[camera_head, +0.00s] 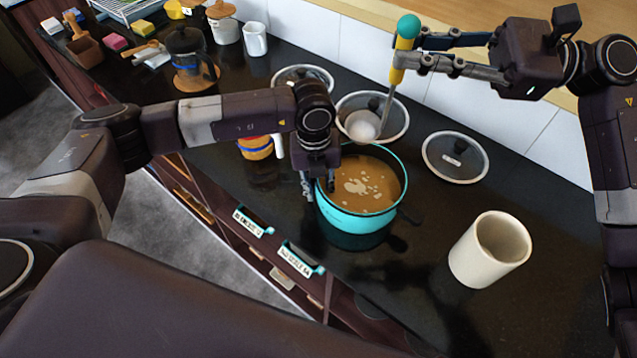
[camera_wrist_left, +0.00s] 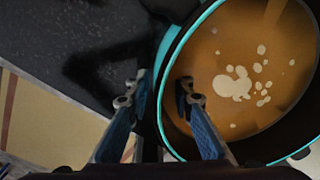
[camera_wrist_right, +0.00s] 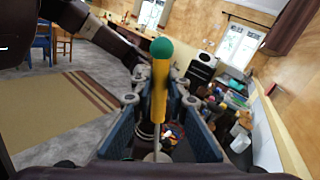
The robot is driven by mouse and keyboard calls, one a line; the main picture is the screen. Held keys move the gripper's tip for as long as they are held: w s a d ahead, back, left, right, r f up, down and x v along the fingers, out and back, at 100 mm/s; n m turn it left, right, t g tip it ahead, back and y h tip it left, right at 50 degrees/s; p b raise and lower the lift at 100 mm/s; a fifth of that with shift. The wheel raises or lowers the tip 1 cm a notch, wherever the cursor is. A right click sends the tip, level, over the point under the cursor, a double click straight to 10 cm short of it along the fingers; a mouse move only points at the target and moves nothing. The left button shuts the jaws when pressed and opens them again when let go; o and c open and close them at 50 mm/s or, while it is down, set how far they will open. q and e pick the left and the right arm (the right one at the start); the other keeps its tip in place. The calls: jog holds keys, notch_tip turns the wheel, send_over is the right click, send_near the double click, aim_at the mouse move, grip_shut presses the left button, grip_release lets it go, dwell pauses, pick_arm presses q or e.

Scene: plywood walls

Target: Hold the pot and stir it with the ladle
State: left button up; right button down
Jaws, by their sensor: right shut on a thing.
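A teal pot (camera_head: 350,220) with brown soup and pale bits stands on the dark counter. My left gripper (camera_head: 319,190) is at the pot's left rim. In the left wrist view its fingers (camera_wrist_left: 160,95) are apart, one outside the pot (camera_wrist_left: 170,50) and one inside, with the wall between them. My right gripper (camera_head: 408,57) is shut on the yellow handle of the ladle (camera_head: 398,70), which has a teal end. The ladle hangs down, its pale bowl above a lid behind the pot, outside the soup. The handle also shows in the right wrist view (camera_wrist_right: 159,90).
Glass lids (camera_head: 455,157) lie behind and right of the pot. A cream cylinder container (camera_head: 490,250) stands at the right.

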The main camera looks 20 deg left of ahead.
pick_arm(q)
grip_shut()
dwell(0.5)
